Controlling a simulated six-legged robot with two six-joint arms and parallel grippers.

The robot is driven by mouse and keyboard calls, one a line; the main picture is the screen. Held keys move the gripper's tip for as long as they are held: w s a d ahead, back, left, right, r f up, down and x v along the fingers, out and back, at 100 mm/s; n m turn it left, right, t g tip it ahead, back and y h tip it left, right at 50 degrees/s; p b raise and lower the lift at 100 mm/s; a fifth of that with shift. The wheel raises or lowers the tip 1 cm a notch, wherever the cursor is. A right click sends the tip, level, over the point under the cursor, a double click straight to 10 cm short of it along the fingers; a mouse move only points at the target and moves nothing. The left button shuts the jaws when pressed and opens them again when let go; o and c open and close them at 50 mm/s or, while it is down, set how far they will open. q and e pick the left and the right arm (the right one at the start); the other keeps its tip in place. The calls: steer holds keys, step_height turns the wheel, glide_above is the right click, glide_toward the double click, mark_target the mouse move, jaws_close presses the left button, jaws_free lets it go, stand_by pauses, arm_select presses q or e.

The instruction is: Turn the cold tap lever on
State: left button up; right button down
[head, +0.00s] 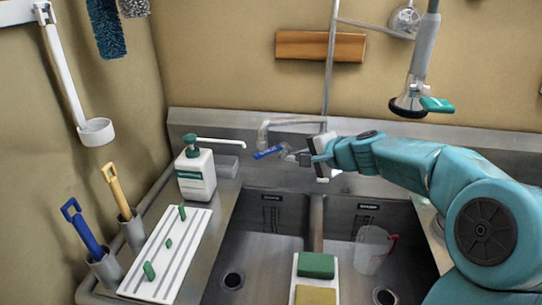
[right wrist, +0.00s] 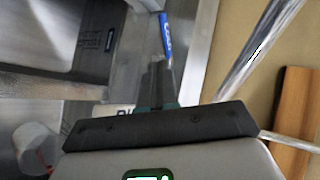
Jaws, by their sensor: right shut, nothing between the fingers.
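The cold tap lever is a short blue lever (head: 268,152) on the metal tap (head: 264,135) at the back of the double sink. It also shows in the right wrist view (right wrist: 166,36), just beyond the fingertips. My right gripper (head: 290,156) reaches in from the right, to the right of the lever. Its fingers (right wrist: 158,70) are shut with nothing between them, and their tips point at the lever's near end. I cannot tell whether they touch it. The tap body is partly hidden behind my gripper. My left gripper is not in view.
A soap bottle (head: 195,170) with a long spout stands left of the tap. A spray head (head: 412,100) hangs at upper right, and a vertical pipe (head: 330,60) rises behind my gripper. Sponges (head: 316,265) rest on the sink divider; a clear jug (head: 372,250) is in the right basin.

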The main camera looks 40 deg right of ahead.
mark_target(262, 154)
steer(key=p+x, duration=0.1)
steer(key=x, duration=1.5)
steer(key=shift+a+p, duration=0.15)
steer(key=shift+p, duration=0.15)
steer(key=shift+s, duration=0.1)
steer(key=shift+w+a+r+p, duration=0.15)
steer(key=shift+w+p, duration=0.3)
steer(key=shift+w, duration=0.65)
steer(key=shift+s, duration=0.15)
